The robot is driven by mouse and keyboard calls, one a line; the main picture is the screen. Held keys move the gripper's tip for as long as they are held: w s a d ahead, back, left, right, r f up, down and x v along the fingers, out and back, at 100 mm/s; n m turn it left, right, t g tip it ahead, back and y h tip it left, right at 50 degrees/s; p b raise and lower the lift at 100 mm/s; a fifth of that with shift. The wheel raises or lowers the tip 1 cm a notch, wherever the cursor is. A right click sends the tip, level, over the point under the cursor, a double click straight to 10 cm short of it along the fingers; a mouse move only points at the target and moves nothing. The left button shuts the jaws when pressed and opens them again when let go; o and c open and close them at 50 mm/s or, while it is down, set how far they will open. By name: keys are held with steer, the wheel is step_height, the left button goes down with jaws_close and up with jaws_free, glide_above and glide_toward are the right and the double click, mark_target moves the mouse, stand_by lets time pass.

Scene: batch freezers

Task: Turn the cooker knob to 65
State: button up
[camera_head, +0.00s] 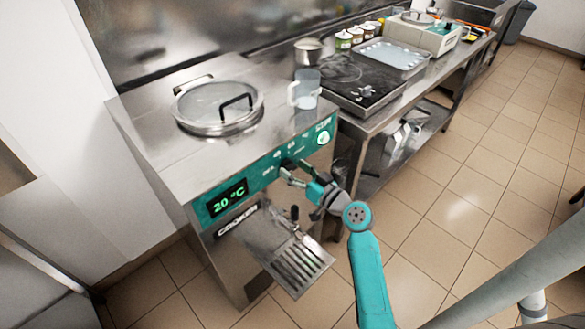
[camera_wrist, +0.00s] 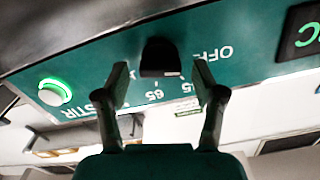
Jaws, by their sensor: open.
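The black cooker knob (camera_wrist: 160,57) sits on the teal panel, which appears upside down in the wrist view. The printed labels OFF and 65 show near it; other marks are partly hidden. I cannot tell which mark the knob points to. My gripper (camera_wrist: 161,78) is open, one finger to each side of the knob; whether either touches it is unclear. In the head view my gripper (camera_head: 284,174) is at the cooker's front panel and the knob is hard to make out. The cooker's display (camera_head: 227,201) reads 20 °C.
A green-lit round button (camera_wrist: 55,92) marked STIR is beside the knob. On the cooker top are a lidded pot opening (camera_head: 217,106) and a clear jug (camera_head: 305,92). A slatted metal tray (camera_head: 300,268) juts out below the panel. A hob (camera_head: 352,90) stands behind on the bench.

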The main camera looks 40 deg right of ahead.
steer(key=shift+w, duration=0.6)
steer(key=c, duration=1.1)
steer(key=shift+c, duration=0.2)
